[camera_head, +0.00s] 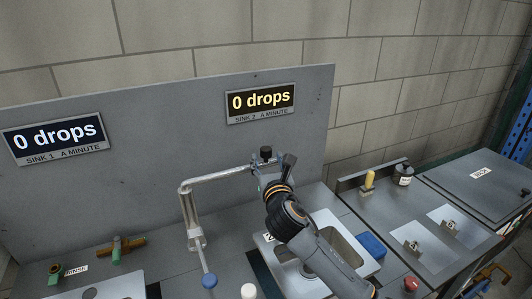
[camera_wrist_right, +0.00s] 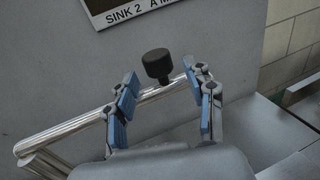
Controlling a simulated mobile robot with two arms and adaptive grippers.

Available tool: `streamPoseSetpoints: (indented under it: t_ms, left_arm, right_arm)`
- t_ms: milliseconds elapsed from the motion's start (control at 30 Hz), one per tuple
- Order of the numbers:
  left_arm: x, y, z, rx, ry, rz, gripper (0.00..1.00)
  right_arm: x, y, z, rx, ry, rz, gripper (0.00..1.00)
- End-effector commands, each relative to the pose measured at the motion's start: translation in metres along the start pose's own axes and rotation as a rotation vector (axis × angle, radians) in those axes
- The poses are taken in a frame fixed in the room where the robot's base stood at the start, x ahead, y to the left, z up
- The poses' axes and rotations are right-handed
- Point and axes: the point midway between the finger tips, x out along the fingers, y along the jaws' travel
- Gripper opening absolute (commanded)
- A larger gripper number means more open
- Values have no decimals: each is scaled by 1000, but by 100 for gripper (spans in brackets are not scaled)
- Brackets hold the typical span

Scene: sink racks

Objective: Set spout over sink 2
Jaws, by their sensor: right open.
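The silver spout (camera_head: 222,176) rises from its post between the two sinks and reaches right toward sink 2. Its black knob (camera_head: 266,152) stands at the right end. In the wrist view the spout tube (camera_wrist_right: 85,122) runs behind my fingers, and the black knob (camera_wrist_right: 157,64) shows between the fingertips, beyond them. My right gripper (camera_head: 270,170) is at the spout's end, and its blue-padded fingers (camera_wrist_right: 160,85) are apart. Whether they touch the spout I cannot tell. Sink 2 (camera_head: 342,236) is partly hidden by my right arm. My left gripper is not in view.
The back panel carries a sink 1 sign (camera_head: 56,138) and a sink 2 sign (camera_head: 261,102), both reading 0 drops. A blue sponge-like block (camera_head: 371,245) lies right of sink 2. Brass valves (camera_head: 122,246) sit at left.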

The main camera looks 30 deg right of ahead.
Motion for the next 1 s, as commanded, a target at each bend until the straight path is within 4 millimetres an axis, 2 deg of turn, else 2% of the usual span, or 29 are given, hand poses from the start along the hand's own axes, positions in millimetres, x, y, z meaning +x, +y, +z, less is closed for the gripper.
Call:
streamPoseSetpoints:
  t_ms: [100,200,567,667,833,867,1000]
  left_arm:
    - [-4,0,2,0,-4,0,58]
    - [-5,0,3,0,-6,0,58]
    - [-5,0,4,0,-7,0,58]
    - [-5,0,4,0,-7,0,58]
    - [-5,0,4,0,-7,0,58]
    - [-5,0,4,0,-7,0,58]
    - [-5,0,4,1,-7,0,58]
  right_arm:
    - [18,0,1,1,1,-1,54]
    - [26,0,0,0,1,0,54]
    - [32,0,0,0,0,1,54]
    - [32,0,0,-1,0,1,37]
    - [32,0,0,-1,0,1,3]
    - [32,0,0,-1,0,1,0]
    - [32,0,0,-1,0,1,0]
